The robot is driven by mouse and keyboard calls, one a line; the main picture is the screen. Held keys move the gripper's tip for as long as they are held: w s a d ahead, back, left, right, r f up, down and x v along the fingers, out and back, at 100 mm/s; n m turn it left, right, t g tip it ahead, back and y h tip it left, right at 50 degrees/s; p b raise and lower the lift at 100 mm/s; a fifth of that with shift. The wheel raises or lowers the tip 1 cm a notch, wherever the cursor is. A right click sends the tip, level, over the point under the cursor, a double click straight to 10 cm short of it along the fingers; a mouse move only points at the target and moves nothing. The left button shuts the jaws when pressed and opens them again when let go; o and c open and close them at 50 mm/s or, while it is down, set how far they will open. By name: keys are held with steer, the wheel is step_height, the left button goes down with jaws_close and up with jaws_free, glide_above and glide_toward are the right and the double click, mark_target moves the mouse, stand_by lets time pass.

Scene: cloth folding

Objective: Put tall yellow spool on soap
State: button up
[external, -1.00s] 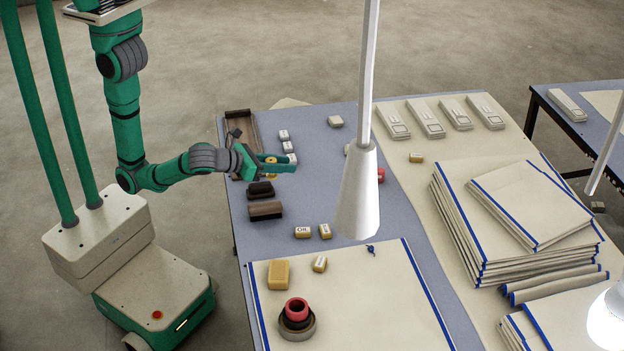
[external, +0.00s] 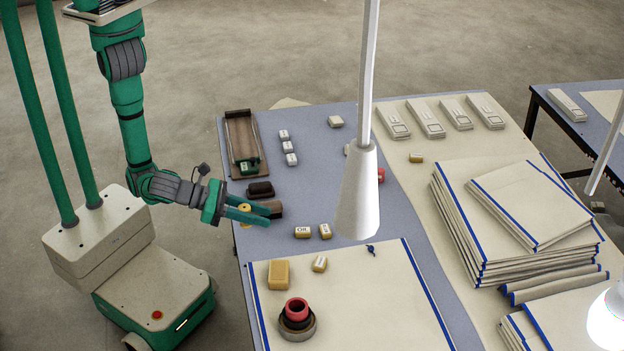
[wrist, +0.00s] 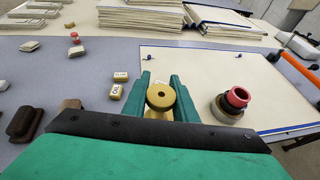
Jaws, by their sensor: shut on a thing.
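The tall yellow spool (wrist: 160,97) is between the fingers of my gripper (wrist: 162,82), which is shut on it; its round top with a dark centre hole faces the wrist camera. In the external view the spool (external: 244,208) shows partly beside my gripper (external: 268,216), over the table's left edge area. A plain yellow block (external: 278,274), which looks like the soap, lies on the cream cloth, in front of and to the right of my gripper and apart from it. I cannot make out this block in the wrist view.
Small labelled yellow blocks (external: 303,232) lie just right of my gripper. A brown block (external: 268,209) is close behind the fingers. Stacked rings with a red top (external: 297,309) stand on the cloth (external: 370,300). A white lamp (external: 358,195) hangs over the middle.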

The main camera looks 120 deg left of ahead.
steer(key=w+f, duration=0.2)
steer(key=w, duration=0.1)
steer(key=w+f, duration=0.3)
steer(key=w, duration=0.1)
steer(key=w+f, duration=0.3)
steer(key=shift+w+d+f, duration=0.15)
steer(key=shift+f, duration=1.5)
steer(key=shift+f, duration=0.15)
steer(key=o, duration=1)
